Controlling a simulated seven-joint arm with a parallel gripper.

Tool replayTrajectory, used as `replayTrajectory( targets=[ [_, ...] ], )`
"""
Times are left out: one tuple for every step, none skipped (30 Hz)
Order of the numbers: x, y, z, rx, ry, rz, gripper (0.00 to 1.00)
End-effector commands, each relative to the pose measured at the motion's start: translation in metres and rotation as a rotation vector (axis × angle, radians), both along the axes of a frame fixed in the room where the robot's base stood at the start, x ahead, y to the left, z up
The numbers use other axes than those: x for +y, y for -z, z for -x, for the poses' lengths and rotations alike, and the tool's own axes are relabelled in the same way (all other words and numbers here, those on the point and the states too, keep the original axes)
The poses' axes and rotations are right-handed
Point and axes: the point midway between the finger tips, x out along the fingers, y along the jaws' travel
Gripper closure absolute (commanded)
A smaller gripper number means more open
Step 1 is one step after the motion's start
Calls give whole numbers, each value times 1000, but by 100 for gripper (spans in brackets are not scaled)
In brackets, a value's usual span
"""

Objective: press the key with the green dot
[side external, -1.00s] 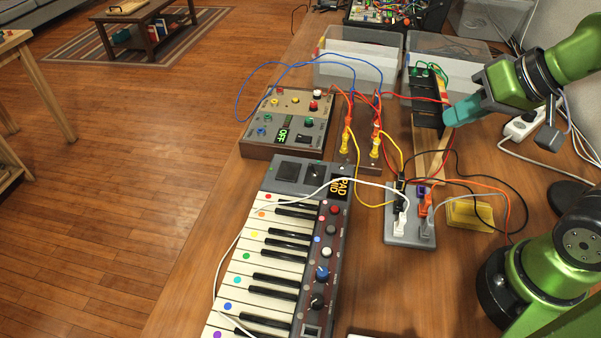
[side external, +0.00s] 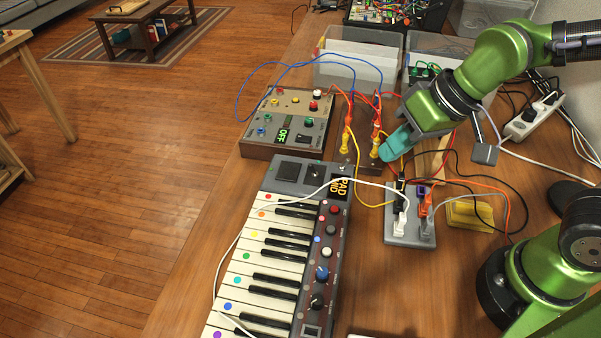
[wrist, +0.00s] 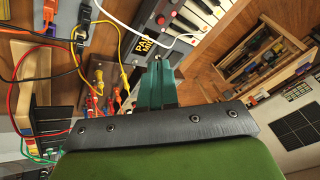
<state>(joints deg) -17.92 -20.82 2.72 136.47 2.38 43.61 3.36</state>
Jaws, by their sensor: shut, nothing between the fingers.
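The keyboard (side external: 312,228) lies on the table at the lower middle of the side view, with coloured dots on its white keys. The key with the green dot (side external: 247,256) is in the middle of the key row, below the yellow-dot key and above the cyan-dot key. My gripper (side external: 384,156) has teal fingers, shut and empty, above the wired posts, up and to the right of the keyboard and apart from it. In the wrist view the shut fingers (wrist: 158,64) point towards the keyboard's end (wrist: 150,40); the green dot cannot be made out there.
A control box (side external: 290,118) showing OFF stands beyond the keyboard. Upright posts with plugged wires (side external: 360,150) are close to my gripper. A white cable (side external: 262,207) crosses the keyboard's upper end.

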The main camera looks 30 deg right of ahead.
Motion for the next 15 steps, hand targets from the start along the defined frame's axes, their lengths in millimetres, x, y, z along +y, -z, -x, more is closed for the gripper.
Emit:
replayTrajectory(
  targets=[
    [21, 9, -6, 12, -46, 3, 100],
    [33, 13, -9, 11, -68, 3, 100],
    [50, 18, -14, 9, -95, 1, 100],
    [62, 23, -17, 7, -114, -2, 100],
    [76, 27, -20, 4, -133, -7, 100],
    [94, 34, -23, -2, -157, -14, 100],
    [108, 39, -24, -6, -174, -20, 100],
    [122, 44, -26, -12, -188, -28, 100],
    [139, 50, -27, -19, -205, -41, 100],
    [152, 54, -28, -26, -216, -52, 100],
    [165, 58, -29, -34, -226, -64, 100],
    [181, 63, -30, -45, -234, -82, 100],
    [191, 65, -31, -53, -238, -97, 100],
    [201, 68, -32, -63, -241, -111, 100],
    [214, 69, -35, -78, -239, -134, 100]
  ],
)
